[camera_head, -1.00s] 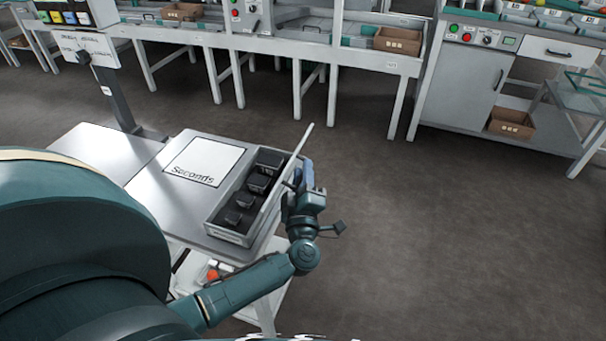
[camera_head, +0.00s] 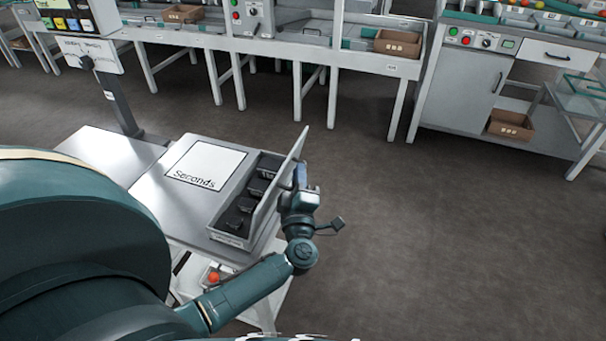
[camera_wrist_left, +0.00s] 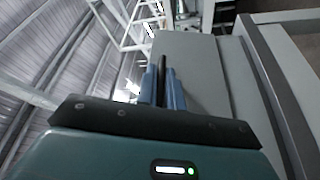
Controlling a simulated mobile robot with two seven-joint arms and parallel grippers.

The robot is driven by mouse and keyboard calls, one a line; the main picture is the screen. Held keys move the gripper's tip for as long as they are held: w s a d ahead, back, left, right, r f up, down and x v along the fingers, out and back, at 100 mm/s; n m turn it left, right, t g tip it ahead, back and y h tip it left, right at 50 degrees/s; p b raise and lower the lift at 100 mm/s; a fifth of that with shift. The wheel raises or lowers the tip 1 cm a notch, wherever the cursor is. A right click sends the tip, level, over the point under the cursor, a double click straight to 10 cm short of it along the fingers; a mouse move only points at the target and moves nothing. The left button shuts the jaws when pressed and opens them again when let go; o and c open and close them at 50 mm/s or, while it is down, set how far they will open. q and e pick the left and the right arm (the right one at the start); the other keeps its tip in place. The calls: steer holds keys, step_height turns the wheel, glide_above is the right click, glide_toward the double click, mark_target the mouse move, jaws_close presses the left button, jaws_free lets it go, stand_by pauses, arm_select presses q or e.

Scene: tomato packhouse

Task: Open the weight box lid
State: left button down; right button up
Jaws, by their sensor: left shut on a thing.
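The weight box (camera_head: 228,238) is a grey box at the right end of the bench, with several dark weights (camera_head: 256,188) inside. Its thin grey lid (camera_head: 285,178) stands steeply raised along the box's right side and hides part of the weights. My left gripper (camera_head: 301,177) is on the right side of the lid. In the left wrist view my gripper's blue fingers (camera_wrist_left: 163,88) are shut on a dark bar, the lid handle (camera_wrist_left: 162,70), beside the grey lid panel (camera_wrist_left: 195,75). My right gripper is in neither view.
A white "Seconds" panel (camera_head: 205,165) lies on the bench left of the box. A post with a sign (camera_head: 90,55) stands behind it. Grey benches (camera_head: 330,60) and a cabinet (camera_head: 460,90) line the back. The floor to the right is clear.

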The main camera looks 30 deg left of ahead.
arm_select(q)
steer(key=shift+s+a+r+n+g+p, duration=0.25)
steer(key=shift+a+r+n+g+p, duration=0.15)
steer(key=shift+a+r+n+p, duration=0.55)
steer(key=shift+a+f+n+p, duration=0.2)
steer(key=shift+f+n+p, duration=0.1)
steer(key=shift+n, duration=0.25)
steer(key=c, duration=1.5)
jaws_free()
steer(key=shift+s, duration=0.1)
steer(key=v, duration=0.6)
steer(key=b+v, duration=0.1)
steer(key=v, duration=0.5)
steer(key=shift+d+r, duration=0.1)
steer(key=shift+r, duration=0.1)
